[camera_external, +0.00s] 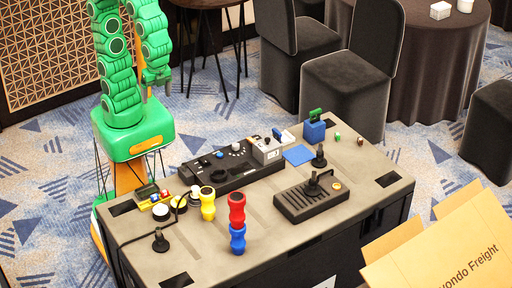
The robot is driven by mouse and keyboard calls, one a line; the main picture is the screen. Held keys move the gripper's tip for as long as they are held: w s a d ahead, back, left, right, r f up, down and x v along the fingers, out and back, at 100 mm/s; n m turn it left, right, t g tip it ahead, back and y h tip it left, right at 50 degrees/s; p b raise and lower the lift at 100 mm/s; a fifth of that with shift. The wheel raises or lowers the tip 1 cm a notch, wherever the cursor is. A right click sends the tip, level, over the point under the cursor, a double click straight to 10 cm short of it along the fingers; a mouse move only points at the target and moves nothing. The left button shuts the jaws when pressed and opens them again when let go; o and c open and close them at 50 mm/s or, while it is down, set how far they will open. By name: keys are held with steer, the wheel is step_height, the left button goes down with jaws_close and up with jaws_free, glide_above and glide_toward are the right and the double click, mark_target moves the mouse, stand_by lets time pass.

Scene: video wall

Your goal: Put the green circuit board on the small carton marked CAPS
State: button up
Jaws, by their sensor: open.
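My gripper (154,83) hangs at the end of my green arm, left of the table and above its far left side. It is small in view, open, and nothing shows in it. A small dark green, flat-looking piece (147,190) lies at the table's left edge beside yellow and red parts; I cannot tell whether it is the circuit board. Another green part (315,114) sits on a blue block (314,131) at the table's far end. I cannot make out a small carton marked CAPS.
The grey table (262,215) holds a black control panel (230,165), a joystick box (310,198), a yellow bottle-shaped piece (207,204) and an upright red-and-blue piece (237,220). A large open carton (450,245) stands at front right. Dark chairs (350,85) stand behind.

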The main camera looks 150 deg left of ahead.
steer(key=s+d+f, duration=0.3)
steer(key=s+d, duration=0.1)
steer(key=s, duration=0.7)
steer(key=shift+s+d+n, duration=0.15)
steer(key=shift+n, duration=0.15)
